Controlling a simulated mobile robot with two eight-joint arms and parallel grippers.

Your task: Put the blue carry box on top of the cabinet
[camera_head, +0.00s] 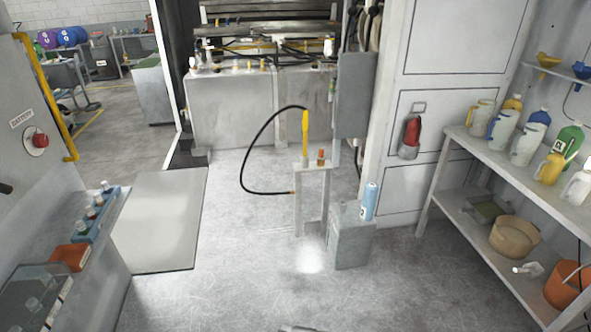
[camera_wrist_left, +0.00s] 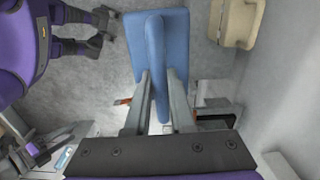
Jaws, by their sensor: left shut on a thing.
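In the left wrist view, my left gripper (camera_wrist_left: 158,78) is shut on the raised middle part of a blue box (camera_wrist_left: 181,54), which looks like the blue carry box. The box's wider panel spreads beyond the fingertips, over grey floor. Its contents cannot be made out. The head view shows neither this box nor my grippers clearly. A small grey cabinet (camera_head: 351,249) stands on the floor right of centre in the head view. A grey cabinet-like unit (camera_head: 99,275) is at the lower left. I cannot tell which one the task means.
A blue-white can (camera_head: 370,201) stands on the small cabinet. A blue tray (camera_head: 97,214) with bottles and an orange bin (camera_head: 70,257) sit at left. A shelf (camera_head: 476,147) with several jugs is at right. A black hose (camera_head: 243,160) loops mid-view. The floor in front is clear.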

